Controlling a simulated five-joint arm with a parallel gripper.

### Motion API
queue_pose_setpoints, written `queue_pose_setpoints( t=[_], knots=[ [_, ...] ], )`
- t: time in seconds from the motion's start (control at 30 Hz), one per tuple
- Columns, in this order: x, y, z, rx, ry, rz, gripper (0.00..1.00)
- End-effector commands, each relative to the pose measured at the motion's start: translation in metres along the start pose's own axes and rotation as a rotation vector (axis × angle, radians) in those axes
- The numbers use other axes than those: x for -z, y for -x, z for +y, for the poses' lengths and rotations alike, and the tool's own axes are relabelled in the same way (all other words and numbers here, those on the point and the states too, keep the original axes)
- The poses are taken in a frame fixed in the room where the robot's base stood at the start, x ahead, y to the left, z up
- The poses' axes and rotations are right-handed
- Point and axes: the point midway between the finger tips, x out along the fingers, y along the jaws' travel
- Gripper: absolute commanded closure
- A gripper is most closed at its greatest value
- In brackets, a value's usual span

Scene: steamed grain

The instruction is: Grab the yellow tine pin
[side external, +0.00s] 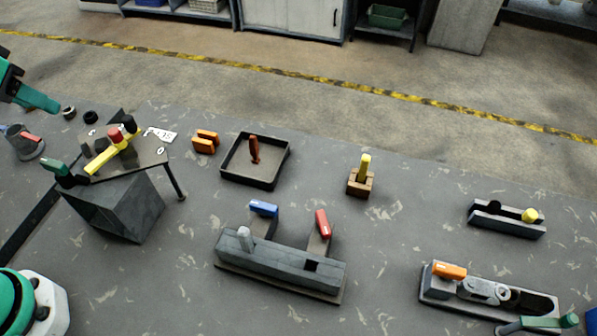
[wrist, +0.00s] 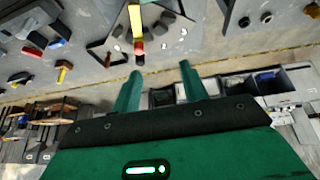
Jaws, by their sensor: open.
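Several yellow pieces are in view, and I cannot tell for sure which is the tine pin. A yellow upright pin (side external: 364,167) stands in a small brown block (side external: 360,184) right of the middle of the bench. A yellow bar (side external: 104,158) with a red cylinder (side external: 115,136) lies on a dark raised stand (side external: 125,208) at the left; the bar also shows at the top of the wrist view (wrist: 135,18). A yellow round knob (side external: 530,215) is on a dark rail at the right. My gripper (wrist: 158,70) is open and empty, apart from all of these.
A dark tray (side external: 236,173) holds a red-brown upright piece. An orange block (side external: 205,142) sits left of it. A grey fixture (side external: 285,265) with blue and red handles stands front centre, another with an orange handle (side external: 450,270) front right. Bare bench lies between them.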

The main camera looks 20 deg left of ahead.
Motion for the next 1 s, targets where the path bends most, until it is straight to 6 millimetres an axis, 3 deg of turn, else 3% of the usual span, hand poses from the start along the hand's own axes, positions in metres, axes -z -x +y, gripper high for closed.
queue_pose_setpoints(
  t=[0.5,0.8,1.0],
  knots=[
    [0.108,-0.02,0.084,-0.072,-0.013,-0.08,0.56],
    [0.153,-0.05,0.151,-0.102,-0.022,-0.128,0.56],
    [0.172,-0.075,0.202,-0.117,-0.028,-0.16,0.56]
  ],
)
